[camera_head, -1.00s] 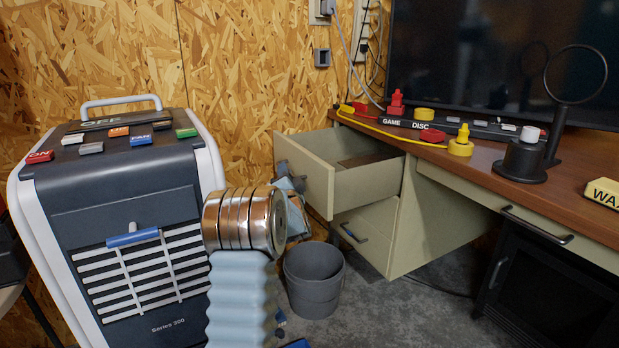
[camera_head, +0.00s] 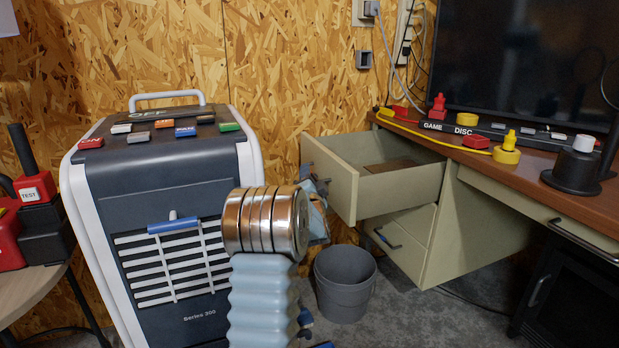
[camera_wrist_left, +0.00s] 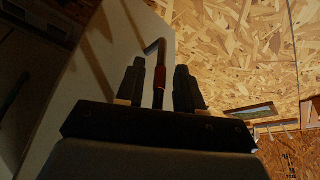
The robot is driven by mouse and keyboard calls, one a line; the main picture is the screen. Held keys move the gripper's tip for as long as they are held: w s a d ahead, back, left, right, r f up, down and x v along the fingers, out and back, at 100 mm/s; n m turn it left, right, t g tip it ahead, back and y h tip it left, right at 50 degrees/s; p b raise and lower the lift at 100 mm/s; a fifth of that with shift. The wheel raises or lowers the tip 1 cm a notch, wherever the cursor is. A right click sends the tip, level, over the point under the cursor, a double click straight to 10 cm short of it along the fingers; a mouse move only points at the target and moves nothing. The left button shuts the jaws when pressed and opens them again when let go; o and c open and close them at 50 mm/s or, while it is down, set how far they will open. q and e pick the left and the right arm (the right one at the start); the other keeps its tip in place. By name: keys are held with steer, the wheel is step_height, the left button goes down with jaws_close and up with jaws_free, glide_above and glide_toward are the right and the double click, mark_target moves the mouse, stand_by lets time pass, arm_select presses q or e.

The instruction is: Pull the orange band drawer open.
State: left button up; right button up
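The upper desk drawer (camera_head: 405,190) is pulled out in the head view, its pale front facing left. In the left wrist view a dark bar handle with a reddish-orange band (camera_wrist_left: 160,78) stands out from a pale drawer front (camera_wrist_left: 112,62). My left gripper (camera_wrist_left: 160,85) has one finger on each side of this handle, with gaps visible on both sides, so it looks open around it. In the head view my left gripper (camera_head: 312,180) is at the drawer's front, mostly hidden behind my arm. My right gripper is not in view.
A lower drawer (camera_head: 400,240) looks closed. A grey bucket (camera_head: 345,290) stands on the floor below. A grey-and-white cooler (camera_head: 165,200) stands left of my arm. The brown desk top (camera_head: 520,175) holds a screen, yellow and red pieces and a black stand.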

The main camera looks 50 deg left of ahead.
arm_select(q)
steer(key=shift+d, duration=0.1)
steer(key=v, duration=1.3)
steer(key=shift+s+d, duration=0.25)
steer(key=shift+c, duration=0.3)
